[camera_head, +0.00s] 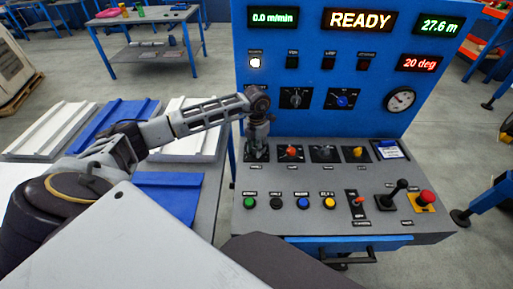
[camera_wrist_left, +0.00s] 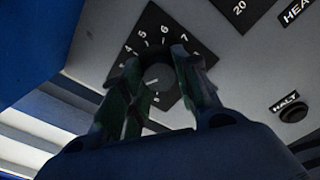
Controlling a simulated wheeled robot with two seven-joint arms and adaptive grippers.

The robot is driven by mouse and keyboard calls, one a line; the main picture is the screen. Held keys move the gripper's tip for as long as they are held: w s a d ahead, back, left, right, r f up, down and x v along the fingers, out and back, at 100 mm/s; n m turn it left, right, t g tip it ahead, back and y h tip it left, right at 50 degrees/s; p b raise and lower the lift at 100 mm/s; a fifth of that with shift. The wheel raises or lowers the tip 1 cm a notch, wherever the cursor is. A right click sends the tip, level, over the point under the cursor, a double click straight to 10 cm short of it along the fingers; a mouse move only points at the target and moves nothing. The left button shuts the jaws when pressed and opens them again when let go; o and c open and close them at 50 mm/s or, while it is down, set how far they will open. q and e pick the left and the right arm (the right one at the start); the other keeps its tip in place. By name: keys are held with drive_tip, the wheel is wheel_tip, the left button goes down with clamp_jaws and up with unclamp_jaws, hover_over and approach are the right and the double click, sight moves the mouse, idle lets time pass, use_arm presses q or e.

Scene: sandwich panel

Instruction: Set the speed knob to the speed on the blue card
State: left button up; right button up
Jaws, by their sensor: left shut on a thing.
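The speed knob (camera_wrist_left: 158,77) is a round dial on a dark scale plate (camera_wrist_left: 152,30) at the left of the console's sloping panel. Scale digits around 4 to 7 show in the wrist view; the knob's pointer and the setting are too dark to read. My left gripper (camera_wrist_left: 156,85) is shut on the knob, one finger on each side. In the head view, my left gripper (camera_head: 257,143) points down onto that plate and hides the knob. The blue card (camera_head: 391,149) lies at the right end of the same row; its writing is too small to read. My right gripper is not in view.
Knobs with red (camera_head: 291,152) and yellow (camera_head: 357,152) caps stand to the right in the row. Coloured buttons, a black lever (camera_head: 393,193) and a red mushroom button (camera_head: 427,197) are nearer. The display (camera_head: 360,20) reads READY; another (camera_head: 273,18) reads 0.0 m/min.

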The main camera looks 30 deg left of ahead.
use_arm(q)
drive_tip(key=o, duration=1)
drive_tip(key=shift+o, duration=0.2)
wheel_tip(320, 180, up, 12)
idle(0.8)
